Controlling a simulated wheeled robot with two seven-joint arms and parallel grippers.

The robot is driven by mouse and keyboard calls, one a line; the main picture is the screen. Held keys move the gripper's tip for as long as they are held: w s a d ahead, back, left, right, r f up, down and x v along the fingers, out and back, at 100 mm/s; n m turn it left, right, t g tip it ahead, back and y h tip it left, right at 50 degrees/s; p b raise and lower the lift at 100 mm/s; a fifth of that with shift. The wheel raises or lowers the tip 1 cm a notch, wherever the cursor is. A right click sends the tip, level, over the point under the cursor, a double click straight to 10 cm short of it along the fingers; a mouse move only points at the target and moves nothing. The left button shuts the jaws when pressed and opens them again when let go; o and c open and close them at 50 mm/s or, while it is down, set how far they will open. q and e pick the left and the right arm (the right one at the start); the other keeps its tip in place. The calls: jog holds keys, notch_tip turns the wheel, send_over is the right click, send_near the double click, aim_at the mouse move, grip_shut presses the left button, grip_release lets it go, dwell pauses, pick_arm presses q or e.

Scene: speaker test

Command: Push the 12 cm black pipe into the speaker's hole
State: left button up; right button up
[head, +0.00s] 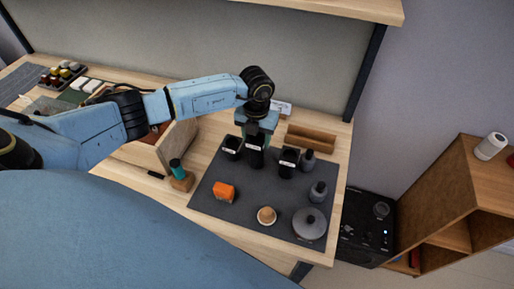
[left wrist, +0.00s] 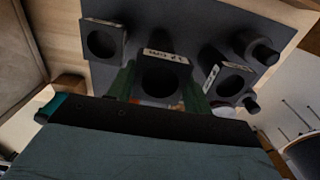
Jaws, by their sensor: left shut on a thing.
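Three black pipes with white labels stand in a row on the dark mat: a left one (head: 232,147), a middle one (head: 255,159) and a right one (head: 288,163). The label text is too small to read surely. My left gripper (head: 258,138) points down and is shut on the middle pipe. In the left wrist view its green fingers (left wrist: 160,92) flank the middle pipe (left wrist: 161,80), whose round opening faces the camera. I cannot tell whether this pipe is off the mat. A black box, apparently the speaker (head: 362,236), stands right of the table with a round feature on top.
On the dark mat (head: 215,204) are an orange block (head: 224,191), a round wooden piece (head: 266,215), a grey disc (head: 309,224) and grey bottles (head: 318,191). A wooden tray (head: 310,138) lies behind. A wooden shelf (head: 447,190) stands at the right.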

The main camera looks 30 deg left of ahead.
pick_arm(q)
jog(key=shift+r, duration=0.1)
notch_tip(320, 180, up, 5)
jog(key=p, duration=0.4)
dwell(0.4)
